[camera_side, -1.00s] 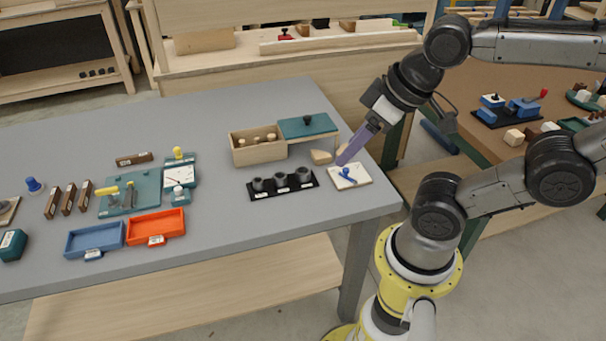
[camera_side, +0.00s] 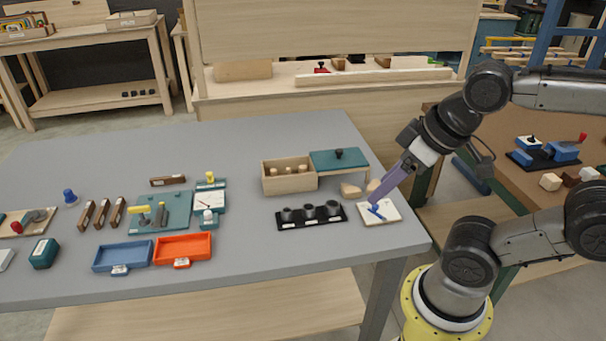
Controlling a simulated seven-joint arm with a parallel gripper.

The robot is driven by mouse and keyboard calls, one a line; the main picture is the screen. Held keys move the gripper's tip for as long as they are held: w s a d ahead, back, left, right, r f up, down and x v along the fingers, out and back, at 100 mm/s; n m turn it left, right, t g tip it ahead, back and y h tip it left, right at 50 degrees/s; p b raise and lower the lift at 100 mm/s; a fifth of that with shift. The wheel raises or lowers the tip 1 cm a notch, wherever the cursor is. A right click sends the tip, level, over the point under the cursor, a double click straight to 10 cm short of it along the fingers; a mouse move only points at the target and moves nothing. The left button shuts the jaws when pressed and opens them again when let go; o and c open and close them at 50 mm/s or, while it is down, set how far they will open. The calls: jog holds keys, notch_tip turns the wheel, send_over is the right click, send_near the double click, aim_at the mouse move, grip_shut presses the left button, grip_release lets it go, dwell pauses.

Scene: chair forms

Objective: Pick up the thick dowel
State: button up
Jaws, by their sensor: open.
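A wooden box (camera_side: 290,184) stands at the back right of the grey table, with several pale dowel tops (camera_side: 289,170) showing inside it. Their lower parts are hidden, and I cannot tell which one is the thick dowel. A teal lid with a black knob (camera_side: 339,159) sits at the box's right side. My gripper (camera_side: 373,200) has purple fingers and points down and left, right of the box and in front of it. It is open and no dowel shows in it. Its tips show just over a white board with a blue piece (camera_side: 391,218); I cannot tell whether they touch.
A black holder with dark grey cups (camera_side: 311,222) lies in front of the box. Pale wooden pieces (camera_side: 351,190) lie beside my fingers. A blue tray (camera_side: 122,257), an orange tray (camera_side: 182,250) and teal fixtures stand left. The table's middle is clear.

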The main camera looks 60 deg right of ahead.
jog(key=shift+c, duration=1.3)
